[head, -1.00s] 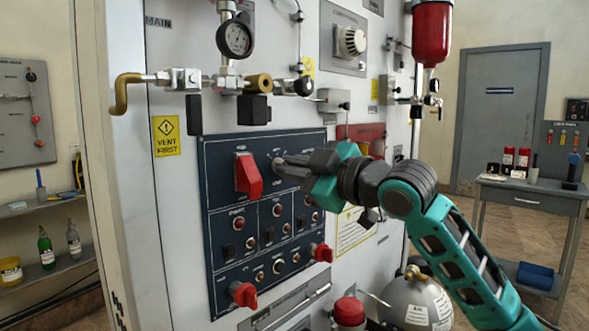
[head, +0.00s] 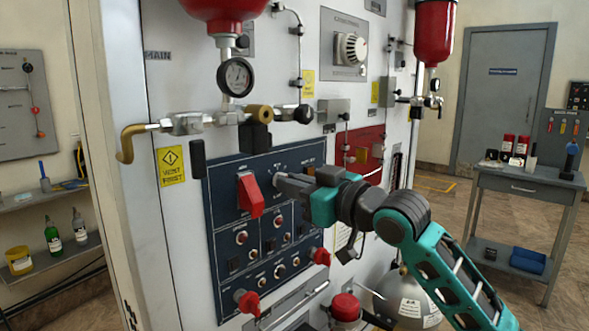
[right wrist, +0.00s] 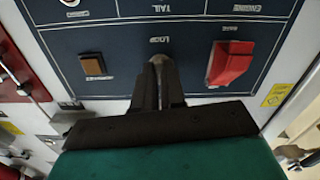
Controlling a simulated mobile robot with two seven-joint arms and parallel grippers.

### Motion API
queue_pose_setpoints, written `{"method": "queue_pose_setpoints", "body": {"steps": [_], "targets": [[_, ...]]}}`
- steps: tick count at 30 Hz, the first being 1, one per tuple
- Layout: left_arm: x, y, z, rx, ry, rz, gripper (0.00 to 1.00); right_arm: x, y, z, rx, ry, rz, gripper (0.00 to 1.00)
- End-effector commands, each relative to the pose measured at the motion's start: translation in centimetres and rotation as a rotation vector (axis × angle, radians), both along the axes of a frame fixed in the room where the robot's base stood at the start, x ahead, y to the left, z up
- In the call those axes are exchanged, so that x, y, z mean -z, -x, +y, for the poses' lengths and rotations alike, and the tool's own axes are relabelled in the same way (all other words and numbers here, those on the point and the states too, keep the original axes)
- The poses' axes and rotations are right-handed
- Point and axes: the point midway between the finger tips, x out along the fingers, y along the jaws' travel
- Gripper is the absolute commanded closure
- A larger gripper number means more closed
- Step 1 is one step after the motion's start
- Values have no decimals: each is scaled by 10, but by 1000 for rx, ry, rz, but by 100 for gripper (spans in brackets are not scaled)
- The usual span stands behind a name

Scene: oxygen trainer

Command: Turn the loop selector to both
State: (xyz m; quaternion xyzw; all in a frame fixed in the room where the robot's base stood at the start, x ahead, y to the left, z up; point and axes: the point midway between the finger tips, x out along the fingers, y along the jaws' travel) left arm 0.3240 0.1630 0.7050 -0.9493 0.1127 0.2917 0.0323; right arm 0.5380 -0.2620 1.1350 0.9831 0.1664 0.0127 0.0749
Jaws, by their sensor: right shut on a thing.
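The loop selector (right wrist: 158,62) is on the dark blue control panel (head: 228,228), under the label that reads LOOP upside down in the right wrist view. Only a little of its pale knob shows between the fingertips; the rest is hidden, so I cannot read its pointer position. My right gripper (head: 281,183) reaches in from the right and is shut on the selector; it also shows in the right wrist view (right wrist: 159,80). My left gripper is in neither view.
A big red switch (head: 250,195) sits just left of my right fingers. Red knobs (head: 320,257) are lower on the panel. Brass piping and a gauge (head: 235,77) hang above. A grey tank (head: 400,302) stands below my right arm.

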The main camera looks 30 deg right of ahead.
Motion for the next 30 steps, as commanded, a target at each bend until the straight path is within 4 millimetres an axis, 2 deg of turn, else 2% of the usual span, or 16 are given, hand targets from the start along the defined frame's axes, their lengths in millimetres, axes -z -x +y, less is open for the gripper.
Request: {"method": "queue_pose_setpoints", "body": {"steps": [9, 25, 26, 30], "targets": [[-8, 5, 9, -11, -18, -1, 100, -1, 0, 0, -1, -121, 44, 100], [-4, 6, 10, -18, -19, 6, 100, 1, 0, 0, -1, -145, 52, 100], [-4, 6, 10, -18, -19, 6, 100, 1, 0, 0, -1, -145, 52, 89], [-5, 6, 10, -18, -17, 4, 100, 1, 0, 0, -1, -144, 51, 76]]}}
